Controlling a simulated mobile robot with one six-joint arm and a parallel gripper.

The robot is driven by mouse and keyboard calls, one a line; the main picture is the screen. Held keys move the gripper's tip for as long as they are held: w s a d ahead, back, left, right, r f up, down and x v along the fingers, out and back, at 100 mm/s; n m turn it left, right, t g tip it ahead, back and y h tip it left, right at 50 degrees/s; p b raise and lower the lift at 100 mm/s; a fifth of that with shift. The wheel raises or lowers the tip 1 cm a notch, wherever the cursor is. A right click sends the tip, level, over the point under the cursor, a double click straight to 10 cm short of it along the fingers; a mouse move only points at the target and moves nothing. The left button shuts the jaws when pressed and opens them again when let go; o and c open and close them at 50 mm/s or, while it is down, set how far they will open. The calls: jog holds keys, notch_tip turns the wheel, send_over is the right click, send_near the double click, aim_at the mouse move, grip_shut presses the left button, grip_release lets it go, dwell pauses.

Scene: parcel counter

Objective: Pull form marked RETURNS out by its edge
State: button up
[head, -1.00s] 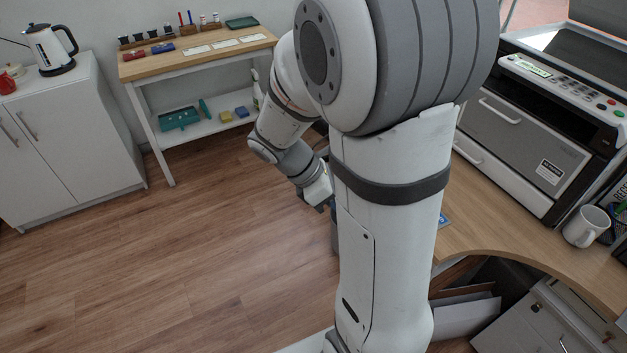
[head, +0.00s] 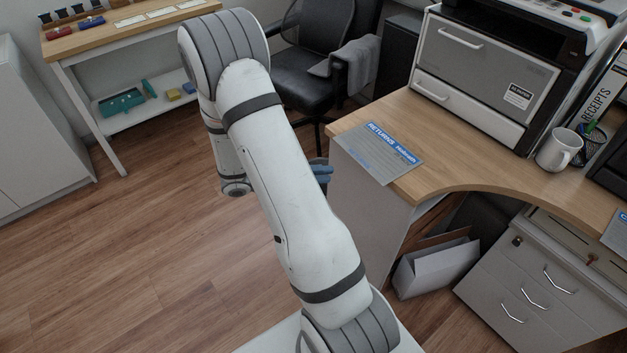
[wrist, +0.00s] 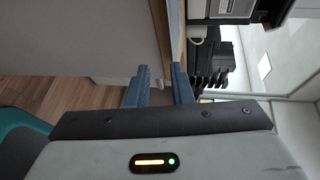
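The form marked RETURNS (head: 380,151), a grey sheet with a blue heading band, lies flat on the left end of the wooden desk (head: 455,140). Its left edge appears to reach slightly past the desk edge. I cannot make out the form in the wrist view.
A printer (head: 485,75), a white mug (head: 558,149) and a RECEIPTS binder (head: 598,95) stand farther right on the desk. A black chair (head: 315,70) stands behind. A drawer cabinet (head: 540,280) is below right. Open floor (head: 130,250) lies to the left.

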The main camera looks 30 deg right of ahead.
aim_at(356, 159)
jog(key=shift+d, duration=4.95)
jog(key=shift+c, duration=0.6)
grip_shut()
